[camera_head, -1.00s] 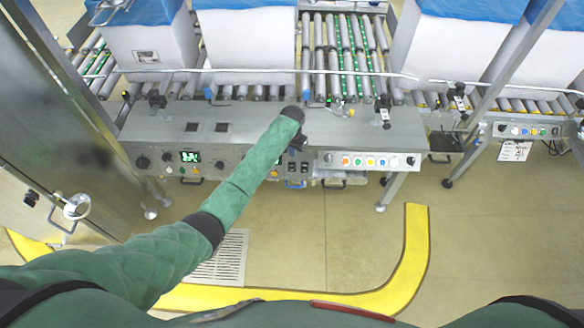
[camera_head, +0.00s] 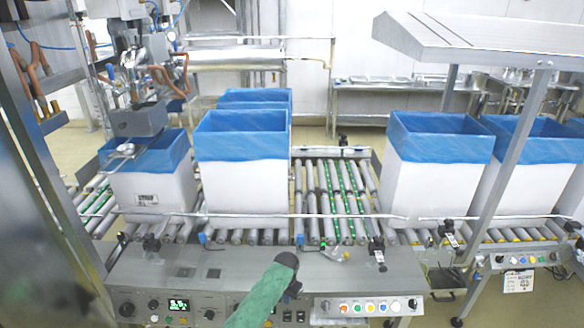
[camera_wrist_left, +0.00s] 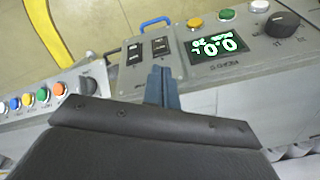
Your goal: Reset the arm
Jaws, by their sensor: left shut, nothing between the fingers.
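My left arm in its green sleeve (camera_head: 262,300) reaches up from the bottom of the head view. Its dark wrist end is over the front control panel (camera_head: 230,285) of the conveyor. My left gripper (camera_head: 294,289) shows only in part there, beside the sleeve. In the left wrist view the left gripper (camera_wrist_left: 161,76) is shut and empty, its blue-grey fingers together. They are in front of the panel with two black rocker switches (camera_wrist_left: 148,49) and next to the green-lit display (camera_wrist_left: 217,45). Whether they touch the panel I cannot tell. My right gripper is not in view.
White boxes with blue liners stand on the roller conveyor, one at centre left (camera_head: 243,170) and one at right (camera_head: 435,165). The rollers (camera_head: 335,195) between them are bare. A machine head (camera_head: 137,120) hangs over the left box. A grey slanted cover (camera_head: 470,40) is at upper right.

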